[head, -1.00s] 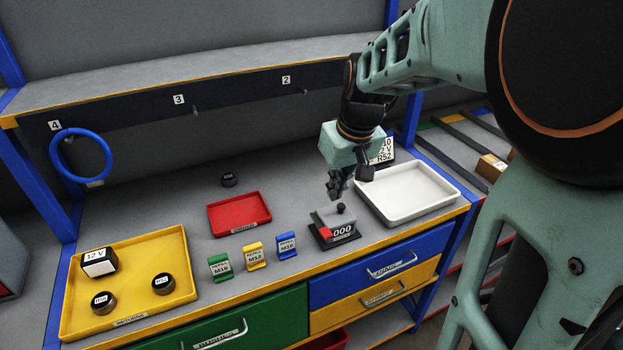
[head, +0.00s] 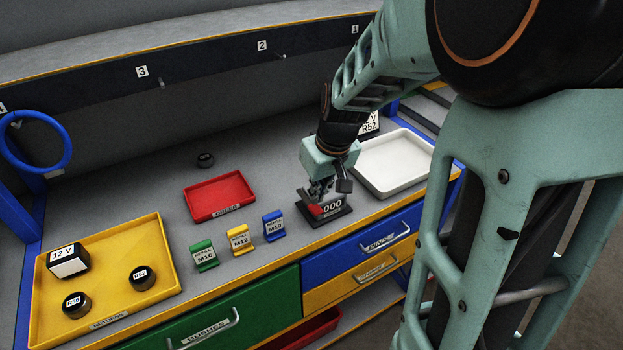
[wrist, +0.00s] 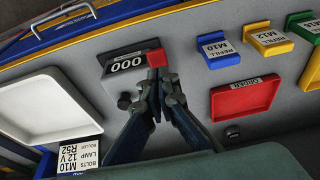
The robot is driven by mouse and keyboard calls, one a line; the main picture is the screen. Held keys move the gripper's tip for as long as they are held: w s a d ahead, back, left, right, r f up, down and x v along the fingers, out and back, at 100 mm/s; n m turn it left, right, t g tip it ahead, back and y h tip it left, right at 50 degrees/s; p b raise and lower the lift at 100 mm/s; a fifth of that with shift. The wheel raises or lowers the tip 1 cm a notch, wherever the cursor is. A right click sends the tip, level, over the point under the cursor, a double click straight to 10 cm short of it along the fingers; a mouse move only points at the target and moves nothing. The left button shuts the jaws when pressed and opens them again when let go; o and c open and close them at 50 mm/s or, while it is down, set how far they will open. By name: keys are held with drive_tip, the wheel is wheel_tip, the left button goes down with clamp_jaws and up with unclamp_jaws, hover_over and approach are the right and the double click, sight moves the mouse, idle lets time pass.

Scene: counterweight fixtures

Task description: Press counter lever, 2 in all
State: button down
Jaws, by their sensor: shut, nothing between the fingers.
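The counter (head: 332,207) is a dark box on the bench, to the left of the white tray's front corner. Its display reads 000, and it also shows in the wrist view (wrist: 127,64). A red lever end (head: 316,210) sits beside the display; in the wrist view the red piece (wrist: 157,57) is right at my fingertips. My gripper (head: 321,194) points down over the counter with its fingers together and empty. In the wrist view my gripper (wrist: 157,75) overlaps the lever's near edge; I cannot tell whether they touch. A dark knob (wrist: 124,100) is beside the fingers.
A white tray (head: 428,150) stands right of the counter and a red tray (head: 213,213) left. Blue (head: 274,231), yellow (head: 240,244) and green (head: 203,260) refill tags line the front. A yellow tray (head: 170,265) holds a box and two round pieces. Drawers lie below the front edge.

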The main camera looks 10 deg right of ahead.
sight(319, 213)
drive_tip(key=shift+f+b, duration=0.45)
drive_tip(key=shift+f, duration=0.65)
drive_tip(key=shift+s+f, duration=0.1)
drive_tip(key=f+b, duration=0.2)
drive_tip(key=s+f+b, duration=0.1)
drive_tip(key=f+b, duration=0.1)
drive_tip(key=b, duration=0.1)
drive_tip(key=shift+d, duration=0.2)
drive_tip(key=shift+r, duration=0.3)
drive_tip(key=shift+r+p, duration=0.65)
drive_tip(key=shift+r, duration=0.15)
